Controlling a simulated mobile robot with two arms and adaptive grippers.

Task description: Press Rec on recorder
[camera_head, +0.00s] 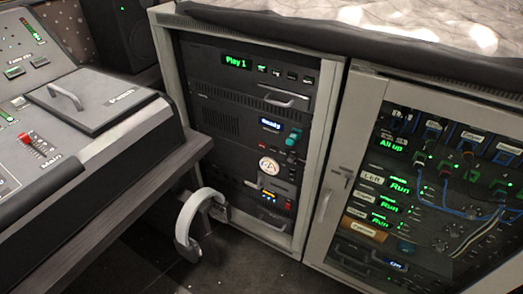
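No unit carries a readable recorder or Rec label. In the open equipment rack, left of the glass-door cabinet, the top unit (210,74) has a green display reading "Play 1" and several small buttons. Below it, a dark unit (220,124) has a blue-white display that seems to read "Ready", with a teal knob (292,137) on its right. Lower down are a round white dial (268,166) and a unit with a small orange display (269,183) and coloured lights or buttons. Neither gripper is in view.
A mixing desk (60,190) with a lidded panel (95,105) fills the left. A pale curved band with dark ends (195,210), perhaps headphones, is at its right edge, before the rack's lower left. The glass-door cabinet (345,190) stands right. Dark floor shows below.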

